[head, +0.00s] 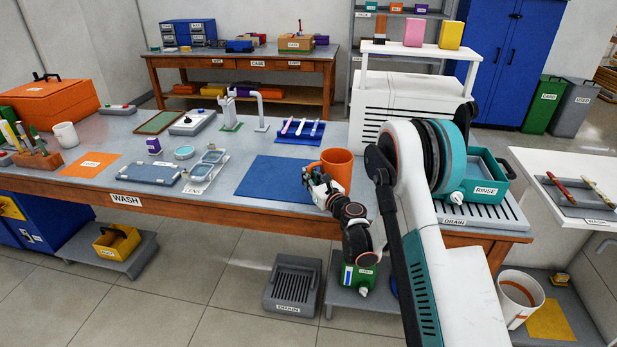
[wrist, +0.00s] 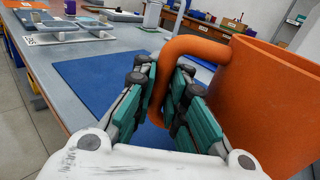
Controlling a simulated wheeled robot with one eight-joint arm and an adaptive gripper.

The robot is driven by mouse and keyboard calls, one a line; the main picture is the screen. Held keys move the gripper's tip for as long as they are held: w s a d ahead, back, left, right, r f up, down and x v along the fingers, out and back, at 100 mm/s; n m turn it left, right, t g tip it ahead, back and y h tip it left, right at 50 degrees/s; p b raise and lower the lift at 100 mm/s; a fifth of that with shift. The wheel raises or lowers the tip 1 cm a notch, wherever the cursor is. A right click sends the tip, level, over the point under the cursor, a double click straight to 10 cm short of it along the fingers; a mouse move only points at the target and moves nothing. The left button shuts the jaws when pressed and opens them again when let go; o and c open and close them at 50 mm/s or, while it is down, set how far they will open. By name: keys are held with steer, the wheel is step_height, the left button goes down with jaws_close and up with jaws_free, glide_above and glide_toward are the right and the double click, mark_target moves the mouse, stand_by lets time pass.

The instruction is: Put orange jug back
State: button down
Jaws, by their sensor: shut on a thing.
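The orange jug (head: 338,166) is upright at the right end of the blue mat (head: 277,178) on the workbench. Its handle and wall fill the right side of the wrist view (wrist: 270,95). My gripper (head: 318,185) is at the jug's left front side. In the wrist view my gripper (wrist: 172,100) has its teal-padded fingers on both sides of the jug's handle, shut on it. I cannot tell whether the jug's base touches the bench. An orange flat square (head: 93,164) lies at the left of the bench.
A teal RINSE basin (head: 486,190) and a DRAIN grate (head: 470,214) stand at the bench's right end. A white unit (head: 390,105) stands behind the jug. Trays of lenses (head: 207,172) lie left of the blue mat, whose left part is clear.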

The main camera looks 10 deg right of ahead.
steer(key=shift+f, duration=0.55)
steer(key=c, duration=1.5)
jaws_free()
steer(key=shift+c, duration=0.2)
steer(key=shift+v, duration=3.75)
